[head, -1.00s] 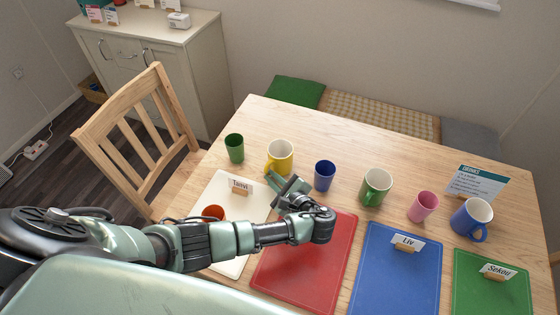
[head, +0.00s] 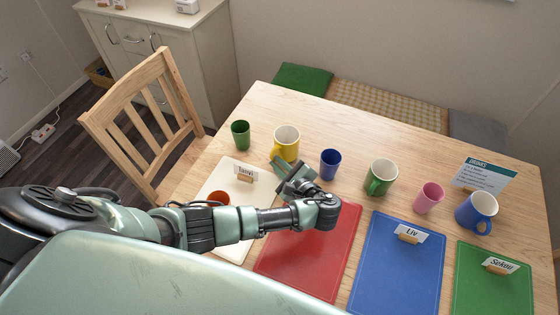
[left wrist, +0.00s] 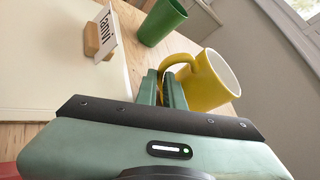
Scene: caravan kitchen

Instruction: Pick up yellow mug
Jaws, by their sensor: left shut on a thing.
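The yellow mug (head: 286,143) stands upright near the back left of the wooden table, white inside. In the left wrist view the yellow mug (left wrist: 213,82) has its handle toward my gripper. My left gripper (head: 280,160) reaches the mug from the front. In the left wrist view my left gripper (left wrist: 172,80) has its fingers on the mug's handle, shut on it. The mug's base is partly hidden by the gripper in the head view. My right gripper is in neither view.
A green cup (head: 240,134) stands left of the mug and a blue cup (head: 330,164) right of it. A Tanvi name card (head: 246,173) stands on the white mat (head: 219,178). A green mug (head: 381,177), pink cup (head: 428,197) and blue mug (head: 477,212) stand farther right.

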